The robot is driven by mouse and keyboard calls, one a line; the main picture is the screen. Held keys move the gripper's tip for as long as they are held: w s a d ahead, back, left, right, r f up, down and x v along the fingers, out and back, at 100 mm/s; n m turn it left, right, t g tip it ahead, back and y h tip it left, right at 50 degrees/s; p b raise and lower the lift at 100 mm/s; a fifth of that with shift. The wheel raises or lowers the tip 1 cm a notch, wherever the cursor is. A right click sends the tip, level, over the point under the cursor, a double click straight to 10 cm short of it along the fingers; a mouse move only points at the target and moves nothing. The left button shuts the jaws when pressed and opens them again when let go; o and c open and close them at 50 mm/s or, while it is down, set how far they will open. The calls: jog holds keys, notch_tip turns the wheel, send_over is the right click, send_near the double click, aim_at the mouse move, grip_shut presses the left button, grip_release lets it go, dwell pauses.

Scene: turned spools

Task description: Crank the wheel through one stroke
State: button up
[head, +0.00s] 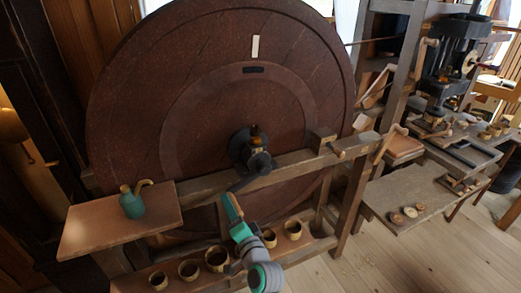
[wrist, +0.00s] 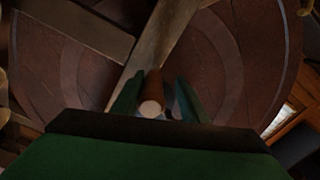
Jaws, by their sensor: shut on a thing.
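The large dark red wheel (head: 215,60) stands upright in a wooden frame in the head view, with a white mark near its top right. Its black hub (head: 252,150) sits at the middle, and a dark crank arm (head: 242,183) runs down and left from it. My gripper (head: 236,222) is at the crank's wooden handle (head: 232,206), below the hub. In the wrist view the handle (wrist: 153,95) lies between the two green fingers of my gripper (wrist: 158,100), its round pale end facing the camera. The gripper is shut on the handle. The wheel (wrist: 225,60) fills the background there.
A wooden beam (head: 300,160) crosses in front of the wheel. A side shelf (head: 90,225) holds a green oil can (head: 131,203). Several cups, one of them here (head: 217,258), stand on a low shelf beneath. A workbench (head: 420,195) with small turned pieces stands right; wooden floor is open at lower right.

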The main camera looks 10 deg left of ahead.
jog(key=shift+s+r+m, duration=0.15)
jog(key=shift+r+m, duration=1.05)
jog(key=shift+r, duration=0.3)
jog(key=shift+r+m, duration=1.6)
jog(key=shift+r, duration=0.55)
jog(key=r+m, duration=0.2)
jog(key=r, duration=0.1)
jog(key=shift+d+r, duration=0.15)
jog(key=shift+d, duration=0.05)
jog(key=w+d+r+m, duration=0.5)
jog(key=d+r+m, duration=0.3)
jog(key=m, duration=0.3)
jog(key=shift+w+d+r+m+h, duration=0.3)
jog(key=shift+w+r, duration=0.1)
jog(key=shift+r, duration=0.3)
jog(key=shift+a+f, duration=0.1)
jog(key=shift+a, duration=0.15)
